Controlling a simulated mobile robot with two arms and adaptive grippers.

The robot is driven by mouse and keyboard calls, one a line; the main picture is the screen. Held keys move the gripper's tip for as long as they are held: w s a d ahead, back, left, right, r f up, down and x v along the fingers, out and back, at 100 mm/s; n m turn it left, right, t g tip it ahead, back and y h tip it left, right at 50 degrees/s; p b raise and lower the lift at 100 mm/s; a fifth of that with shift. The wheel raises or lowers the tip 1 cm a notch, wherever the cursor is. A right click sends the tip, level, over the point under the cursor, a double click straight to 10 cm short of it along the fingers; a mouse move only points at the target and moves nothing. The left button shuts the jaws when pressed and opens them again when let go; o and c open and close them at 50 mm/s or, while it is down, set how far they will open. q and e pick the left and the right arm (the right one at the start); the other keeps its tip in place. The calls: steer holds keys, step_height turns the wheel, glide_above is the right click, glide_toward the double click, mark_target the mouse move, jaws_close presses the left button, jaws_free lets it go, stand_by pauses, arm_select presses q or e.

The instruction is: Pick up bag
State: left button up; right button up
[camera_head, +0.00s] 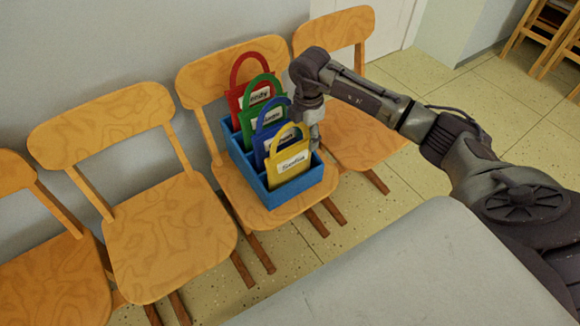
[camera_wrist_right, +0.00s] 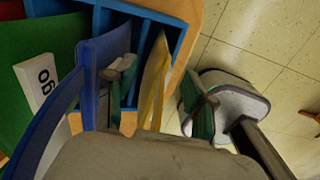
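A yellow bag (camera_head: 289,163) with a name label stands upright in the front slot of a blue divided crate (camera_head: 296,187). Behind it stand a blue bag (camera_head: 266,130), a green bag (camera_head: 258,112) and a red bag (camera_head: 241,91). My right gripper (camera_head: 314,132) points down at the right side of the yellow bag. In the right wrist view my right gripper (camera_wrist_right: 158,78) is open. The yellow bag (camera_wrist_right: 154,82) shows edge-on between its spread fingers, and the blue bag (camera_wrist_right: 100,62) lies outside the left finger. My left gripper is not in view.
The crate sits on a wooden chair (camera_head: 276,213) in a row of chairs along the grey wall. Another chair (camera_head: 358,137) stands to the right under my right arm. A grey surface (camera_head: 400,270) fills the lower foreground. Tiled floor is open at right.

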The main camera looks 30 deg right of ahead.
jaws_close()
